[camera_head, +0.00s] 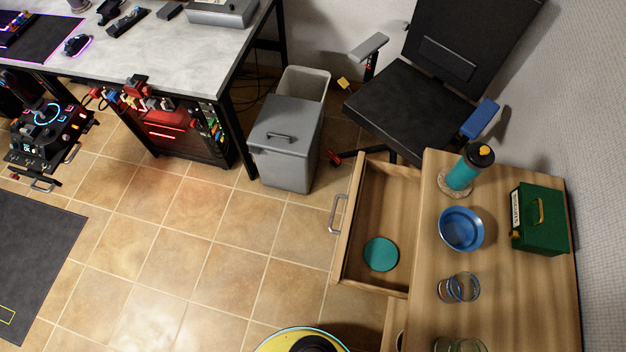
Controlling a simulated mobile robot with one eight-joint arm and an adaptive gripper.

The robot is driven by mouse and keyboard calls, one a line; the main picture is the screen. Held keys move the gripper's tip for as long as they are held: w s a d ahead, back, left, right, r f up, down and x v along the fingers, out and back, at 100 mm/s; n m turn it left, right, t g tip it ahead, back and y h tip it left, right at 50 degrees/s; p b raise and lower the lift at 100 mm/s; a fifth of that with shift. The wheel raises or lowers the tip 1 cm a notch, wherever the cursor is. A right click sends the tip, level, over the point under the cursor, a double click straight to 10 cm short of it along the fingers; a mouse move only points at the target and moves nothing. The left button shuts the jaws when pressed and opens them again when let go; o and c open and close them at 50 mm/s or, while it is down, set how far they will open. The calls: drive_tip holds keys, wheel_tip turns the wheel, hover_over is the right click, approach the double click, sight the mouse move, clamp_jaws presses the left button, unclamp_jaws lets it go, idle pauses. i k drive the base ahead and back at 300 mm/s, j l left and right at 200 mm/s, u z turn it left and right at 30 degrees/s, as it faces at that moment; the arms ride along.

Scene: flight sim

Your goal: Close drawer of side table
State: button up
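The wooden side table (500,292) stands at the right, against the wall. Its drawer (360,160) is pulled out to the left, and its inside shows from above. A metal bar handle (337,214) is on the drawer's left-facing front. A flat teal disc (381,254) lies in the drawer, towards its near end. Below, at the bottom edge, another wooden part of the table shows, partly cut off. My gripper is not in view.
A turquoise bottle (463,174), blue bowl (461,229), glasses (465,287) and green box (540,220) stand on the tabletop. A grey bin (287,143) and black chair (405,107) are beyond the drawer. Tiled floor (220,255) left of the drawer is clear.

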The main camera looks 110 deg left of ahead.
sight(382, 198)
drive_tip(key=u, duration=3.15)
drive_tip(key=k+j+u, duration=0.1)
drive_tip(key=k+u, duration=0.2)
drive_tip(key=k+j+u, duration=0.25)
drive_tip(key=k, duration=0.25)
